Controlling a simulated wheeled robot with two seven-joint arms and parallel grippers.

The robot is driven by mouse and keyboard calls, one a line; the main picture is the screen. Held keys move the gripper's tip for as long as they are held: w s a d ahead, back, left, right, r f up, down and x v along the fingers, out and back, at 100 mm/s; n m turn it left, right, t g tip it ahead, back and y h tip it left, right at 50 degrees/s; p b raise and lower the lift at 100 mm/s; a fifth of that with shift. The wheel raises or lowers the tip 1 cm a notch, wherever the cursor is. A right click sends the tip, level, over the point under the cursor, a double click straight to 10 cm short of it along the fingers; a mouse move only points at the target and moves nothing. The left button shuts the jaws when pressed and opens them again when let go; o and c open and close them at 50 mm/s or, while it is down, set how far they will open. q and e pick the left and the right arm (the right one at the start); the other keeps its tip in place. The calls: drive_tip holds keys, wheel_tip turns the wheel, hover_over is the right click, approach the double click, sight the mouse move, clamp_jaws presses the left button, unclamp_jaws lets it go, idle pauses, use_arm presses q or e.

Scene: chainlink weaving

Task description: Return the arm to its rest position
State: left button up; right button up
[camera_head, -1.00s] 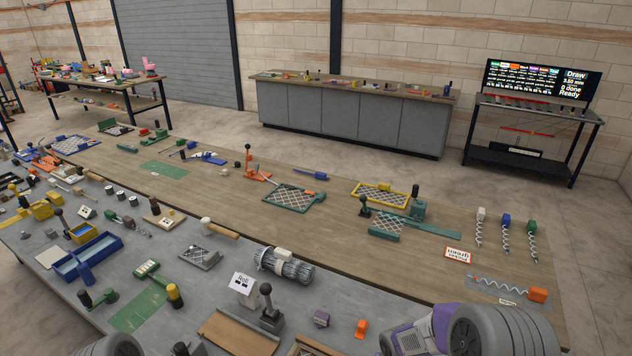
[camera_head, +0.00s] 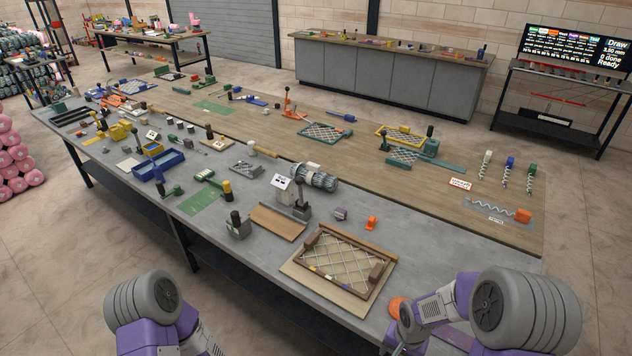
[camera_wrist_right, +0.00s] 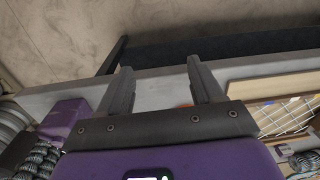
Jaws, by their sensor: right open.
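My right arm comes in at the bottom right of the head view, its wrist low beside the grey bench's front edge. In the right wrist view my right gripper (camera_wrist_right: 160,85) has its two dark fingers apart, with nothing held between them. The fingers lie over the grey bench edge (camera_wrist_right: 165,88) in that picture. My left arm (camera_head: 150,310) shows at the bottom left of the head view, in front of the bench; its gripper fingers are not visible.
A wooden frame with wire mesh (camera_head: 306,233) lies near the bench's front edge, left of my right wrist. An orange round item (camera_head: 397,306) is close to that wrist. A lever tool (camera_head: 299,203) stands behind the frame. Open floor (camera_head: 70,270) lies in front of the bench.

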use_arm(q)
wheel_tip(320, 180, down, 9)
drive_tip(key=w+b, duration=0.2)
drive_tip(key=b, duration=0.5)
drive_tip(key=shift+b, duration=0.35)
use_arm(e)
drive_tip(key=s+a+f+n+y, duration=0.1)
drive_tip(key=s+a+f, duration=0.1)
drive_tip(key=f, duration=0.5)
drive_tip(key=s+a+f+n+y, duration=0.1)
drive_tip(key=s+a+f, duration=0.2)
drive_tip(key=a+f, duration=0.2)
drive_tip(key=s+a+f+n+y, duration=0.1)
drive_tip(key=s+a+f, duration=0.2)
drive_tip(key=f, duration=0.6)
drive_tip(key=shift+s+a+n+y, duration=0.2)
drive_tip(key=shift+a+n+y, duration=0.1)
drive_tip(key=shift+a, duration=0.2)
